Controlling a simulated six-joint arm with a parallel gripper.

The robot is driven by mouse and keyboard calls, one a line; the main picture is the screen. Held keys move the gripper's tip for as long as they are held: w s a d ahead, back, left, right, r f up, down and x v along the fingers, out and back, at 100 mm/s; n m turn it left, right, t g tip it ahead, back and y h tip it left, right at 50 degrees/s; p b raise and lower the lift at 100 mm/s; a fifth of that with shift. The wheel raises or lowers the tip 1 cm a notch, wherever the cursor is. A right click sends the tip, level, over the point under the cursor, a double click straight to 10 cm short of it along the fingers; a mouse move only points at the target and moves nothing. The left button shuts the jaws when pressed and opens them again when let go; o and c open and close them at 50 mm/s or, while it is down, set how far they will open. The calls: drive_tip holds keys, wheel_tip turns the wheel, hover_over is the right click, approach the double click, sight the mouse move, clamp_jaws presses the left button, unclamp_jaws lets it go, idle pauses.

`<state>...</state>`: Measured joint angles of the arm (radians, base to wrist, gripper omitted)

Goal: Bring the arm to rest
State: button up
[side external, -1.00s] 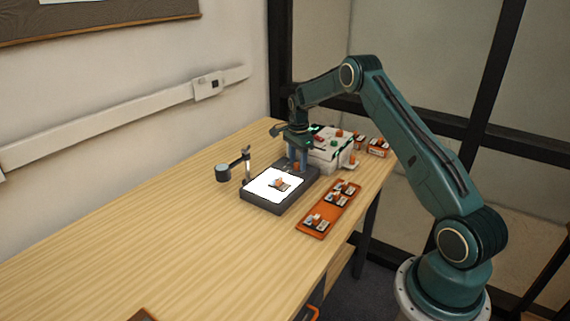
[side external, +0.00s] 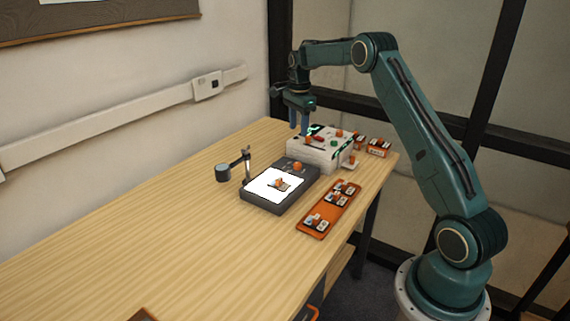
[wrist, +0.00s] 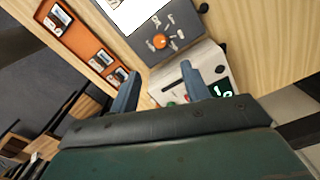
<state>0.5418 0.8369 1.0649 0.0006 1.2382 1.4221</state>
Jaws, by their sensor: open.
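My gripper (side external: 299,121) is raised in the air over the back of the table, above the white box-shaped device (side external: 322,153). Its two blue fingers point down and stand apart with nothing between them. In the wrist view my gripper (wrist: 158,88) is also open and empty, with the white device (wrist: 186,82) below it. The dark light pad (side external: 265,207) with its lit white panel stands in front of the device. A small item with an orange part (side external: 279,183) lies on the panel. An orange knob (side external: 297,167) is on the pad's back part.
An orange tray (side external: 317,233) with several small items lies right of the pad. Small orange-and-white boxes (side external: 378,148) stand at the back right. The table's left half (side external: 130,235) is clear.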

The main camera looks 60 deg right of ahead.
drive_tip(key=shift+r, duration=0.25)
drive_tip(key=s+a+r+n+t, duration=0.1)
drive_tip(key=s+a+r+n, duration=0.45)
drive_tip(key=a+r, duration=0.35)
drive_tip(key=s+a+r+n+t, duration=0.2)
drive_tip(key=s+a+r+n, duration=0.35)
drive_tip(key=a+r, duration=0.35)
drive_tip(key=s+a+f+n+t, duration=0.1)
drive_tip(key=s+a+n, duration=0.4)
drive_tip(key=s, duration=0.6)
drive_tip(key=s+a+f+n+t, duration=0.1)
drive_tip(key=s+a+f+n, duration=0.3)
drive_tip(key=s, duration=0.7)
drive_tip(key=a+n, duration=0.2)
drive_tip(key=a, duration=0.1)
drive_tip(key=shift+s+a+n+t, duration=0.2)
drive_tip(key=shift+a+n+t, duration=0.1)
drive_tip(key=shift+a, duration=0.1)
